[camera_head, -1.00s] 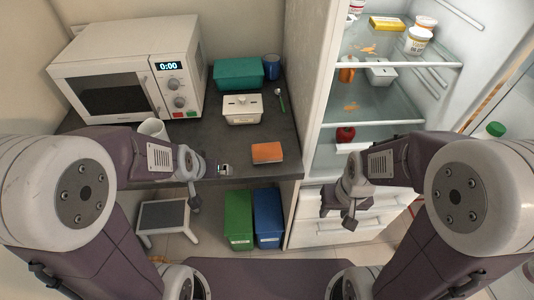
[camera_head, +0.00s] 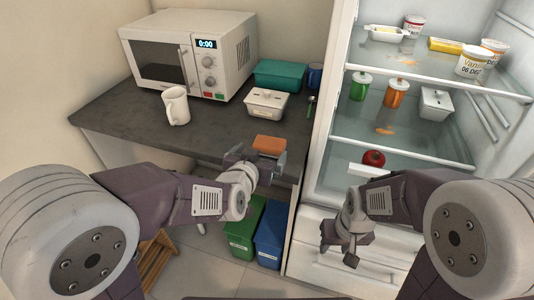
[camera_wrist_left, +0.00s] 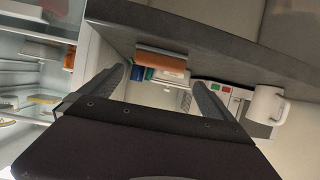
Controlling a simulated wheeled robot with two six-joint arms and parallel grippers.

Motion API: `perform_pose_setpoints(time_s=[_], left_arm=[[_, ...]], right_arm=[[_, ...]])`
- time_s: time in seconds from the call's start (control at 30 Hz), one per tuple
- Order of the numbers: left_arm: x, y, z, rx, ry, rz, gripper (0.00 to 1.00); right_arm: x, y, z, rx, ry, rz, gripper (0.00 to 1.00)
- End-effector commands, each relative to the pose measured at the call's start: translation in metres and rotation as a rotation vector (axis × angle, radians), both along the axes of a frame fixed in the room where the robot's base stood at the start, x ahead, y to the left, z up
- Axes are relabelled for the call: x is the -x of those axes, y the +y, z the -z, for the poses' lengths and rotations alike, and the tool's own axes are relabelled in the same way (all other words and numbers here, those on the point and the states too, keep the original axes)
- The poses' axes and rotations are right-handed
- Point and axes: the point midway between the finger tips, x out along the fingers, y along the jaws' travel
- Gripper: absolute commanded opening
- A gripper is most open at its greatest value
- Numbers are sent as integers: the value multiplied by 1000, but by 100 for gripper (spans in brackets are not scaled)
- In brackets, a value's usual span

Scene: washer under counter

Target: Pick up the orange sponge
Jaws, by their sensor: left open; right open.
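The orange sponge (camera_head: 269,143) lies on the dark counter near its front edge. My left gripper (camera_head: 262,160) is open at the counter's front edge, just in front of the sponge in the head view. In the left wrist view the sponge (camera_wrist_left: 162,62) shows beyond and between the two spread fingers (camera_wrist_left: 158,85). The fingers do not appear to be closed on it; whether one touches it I cannot tell. My right gripper (camera_head: 345,245) is open and empty, low in front of the fridge drawers.
A white mug (camera_head: 175,105), a microwave (camera_head: 190,55), a lidded white box (camera_head: 266,104) and a teal box (camera_head: 281,75) stand on the counter (camera_head: 130,108). Green (camera_head: 244,230) and blue (camera_head: 272,235) bins stand below. The open fridge (camera_head: 400,140) is at the right.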

Motion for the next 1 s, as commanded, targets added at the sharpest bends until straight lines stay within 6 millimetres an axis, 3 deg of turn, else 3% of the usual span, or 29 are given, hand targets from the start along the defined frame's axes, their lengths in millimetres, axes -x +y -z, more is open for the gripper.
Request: perform_pose_setpoints(time_s=[0.3,0.47,0.7,1.0], left_arm=[[-33,-8,15,-1,2,-1,100],[-38,-9,17,-1,2,-1,100],[-75,-17,34,0,3,-1,100],[-81,-19,35,1,1,0,97]], right_arm=[[0,0,6,0,0,0,44],[0,0,7,0,0,0,44],[0,0,13,0,0,0,44],[0,0,12,0,0,0,44]])
